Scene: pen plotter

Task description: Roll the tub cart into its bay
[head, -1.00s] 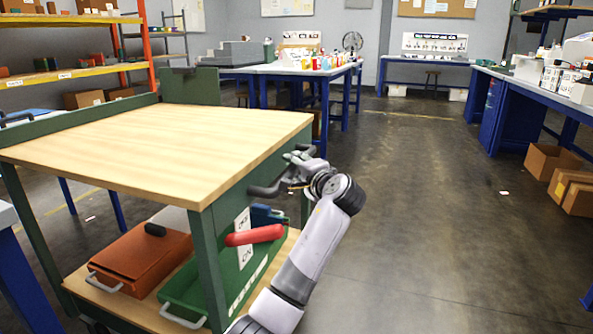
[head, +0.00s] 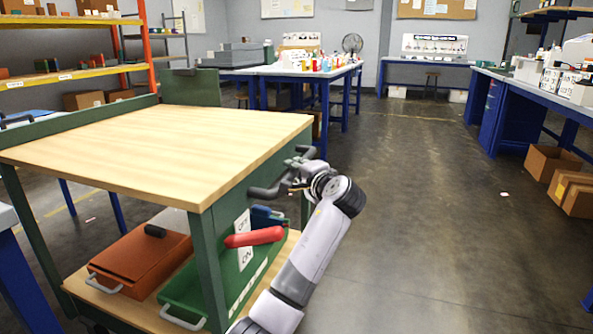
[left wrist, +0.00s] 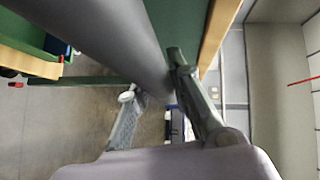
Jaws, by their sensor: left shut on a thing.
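The tub cart has a green frame and a pale wooden top (head: 150,150). On its lower shelf lie an orange tub (head: 135,262) and a green tub (head: 183,300). A dark handle (head: 264,193) sticks out from its right end. My left gripper (head: 297,172) is shut on this handle; the grey bar also shows between its fingers in the left wrist view (left wrist: 135,45). A red lever (head: 255,237) sits below, beside an OFF/ON plate (head: 243,255). I cannot make out which place is the bay. My right gripper is out of view.
Open floor (head: 420,230) lies right of the cart. A blue bench (head: 545,90) runs along the right, with cardboard boxes (head: 550,163) on the floor before it. A blue-legged table (head: 300,70) stands behind the cart, and an orange-post shelf (head: 147,45) at left.

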